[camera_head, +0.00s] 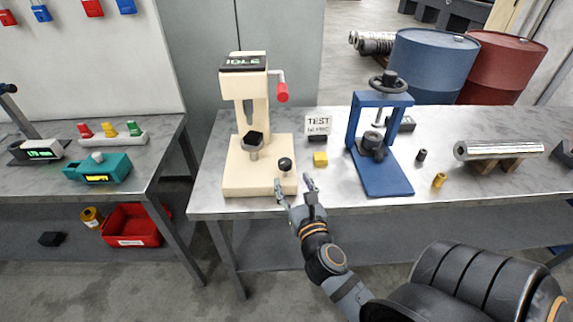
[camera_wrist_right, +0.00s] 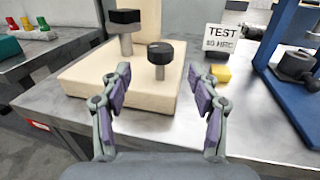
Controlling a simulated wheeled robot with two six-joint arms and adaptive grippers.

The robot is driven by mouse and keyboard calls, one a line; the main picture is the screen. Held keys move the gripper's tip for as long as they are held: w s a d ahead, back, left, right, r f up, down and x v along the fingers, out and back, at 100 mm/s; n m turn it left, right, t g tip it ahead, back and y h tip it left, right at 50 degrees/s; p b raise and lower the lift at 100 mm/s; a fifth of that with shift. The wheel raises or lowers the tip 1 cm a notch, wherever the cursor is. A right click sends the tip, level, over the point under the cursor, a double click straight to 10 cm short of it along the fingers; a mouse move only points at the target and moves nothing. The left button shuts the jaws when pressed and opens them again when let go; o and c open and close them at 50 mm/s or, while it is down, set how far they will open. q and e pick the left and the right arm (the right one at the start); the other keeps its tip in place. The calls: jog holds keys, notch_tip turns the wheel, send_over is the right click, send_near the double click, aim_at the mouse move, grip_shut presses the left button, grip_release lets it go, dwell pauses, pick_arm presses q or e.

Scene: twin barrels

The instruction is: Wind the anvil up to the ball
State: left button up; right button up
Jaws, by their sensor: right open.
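The cream tester (camera_head: 259,180) stands on the steel bench, its display (camera_head: 244,62) reading IDLE. A grey indenter (camera_head: 248,112) hangs from its head; a ball at its tip is too small to make out. Below it is the dark-topped anvil (camera_head: 253,138) on a grey post, with a visible gap between. A black round knob (camera_head: 285,164) on a short stem stands at the base's front right. My right gripper (camera_head: 294,187) is open and empty in front of this knob. In the wrist view the knob (camera_wrist_right: 160,52) shows beyond and between the open fingers (camera_wrist_right: 158,80). My left gripper is not in view.
A red-handled crank (camera_head: 282,92) is on the tester's right side. Right of it are a TEST sign (camera_head: 318,125), a yellow block (camera_head: 320,159) and a blue press (camera_head: 385,180). A metal cylinder (camera_head: 497,149) lies farther right. Bare bench lies between the yellow block and front edge.

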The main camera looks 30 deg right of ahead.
aim_at(287, 169)
jog(key=x, duration=0.6)
jog(key=shift+w+d+p, duration=0.15)
jog(key=shift+w+p, duration=0.15)
jog(key=shift+p, duration=0.1)
jog(key=c, duration=1.2)
